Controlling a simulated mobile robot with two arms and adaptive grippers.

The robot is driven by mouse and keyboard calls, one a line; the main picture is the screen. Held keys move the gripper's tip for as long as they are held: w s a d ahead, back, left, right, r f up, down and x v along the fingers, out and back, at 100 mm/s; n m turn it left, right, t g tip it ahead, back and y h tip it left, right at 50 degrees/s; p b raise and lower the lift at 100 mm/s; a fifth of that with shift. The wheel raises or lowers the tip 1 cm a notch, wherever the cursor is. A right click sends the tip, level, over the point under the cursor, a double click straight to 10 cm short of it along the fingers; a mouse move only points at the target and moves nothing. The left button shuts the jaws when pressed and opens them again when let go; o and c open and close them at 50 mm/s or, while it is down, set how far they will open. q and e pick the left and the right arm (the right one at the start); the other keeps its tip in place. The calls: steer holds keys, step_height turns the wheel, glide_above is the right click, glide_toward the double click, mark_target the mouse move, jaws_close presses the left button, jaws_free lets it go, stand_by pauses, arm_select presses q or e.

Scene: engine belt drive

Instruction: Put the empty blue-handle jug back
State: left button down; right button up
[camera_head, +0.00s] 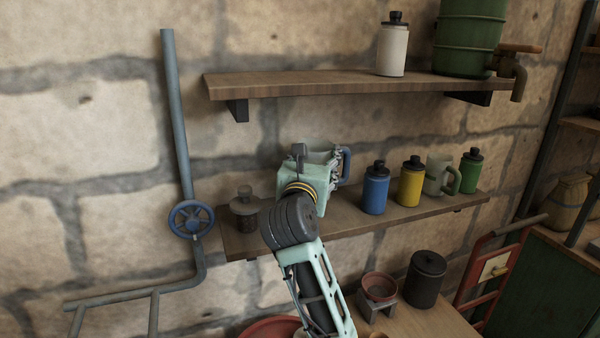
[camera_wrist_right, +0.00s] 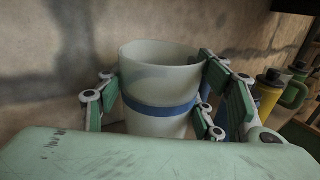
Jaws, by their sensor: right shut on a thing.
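The blue-handle jug (camera_head: 322,147) is pale grey-green, and its blue handle (camera_head: 346,165) sticks out to the right. My right gripper (camera_head: 322,168) is shut on the jug at the lower wall shelf (camera_head: 413,212). In the right wrist view the jug (camera_wrist_right: 160,75) stands about upright between the fingers, with a blue band around it. I see no liquid through its open mouth, but the bottom is hidden. The gripper hides the jug's base in the head view, so I cannot tell whether it touches the shelf. My left gripper is not in view.
A blue bottle (camera_head: 375,190), a yellow bottle (camera_head: 411,184), a green-handle jug (camera_head: 438,177) and a green bottle (camera_head: 470,172) stand right of the held jug. A dark-based jar (camera_head: 244,208) stands at the left end. The upper shelf (camera_head: 300,84) is above.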

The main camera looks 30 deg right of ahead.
steer(key=shift+w+a+f, duration=0.1)
steer(key=shift+a+f, duration=0.05)
steer(key=shift+f, duration=0.2)
step_height(320, 180, down, 2)
steer(key=shift+a+f+p, duration=0.15)
steer(key=shift+f+p, duration=0.05)
steer(key=shift+p, duration=0.45)
steer(key=shift+d+f, duration=0.2)
steer(key=shift+f, duration=0.3)
steer(key=shift+a+f, duration=0.1)
steer(key=shift+f+b, duration=0.25)
steer(key=shift+b, duration=0.05)
steer(key=o, duration=2)
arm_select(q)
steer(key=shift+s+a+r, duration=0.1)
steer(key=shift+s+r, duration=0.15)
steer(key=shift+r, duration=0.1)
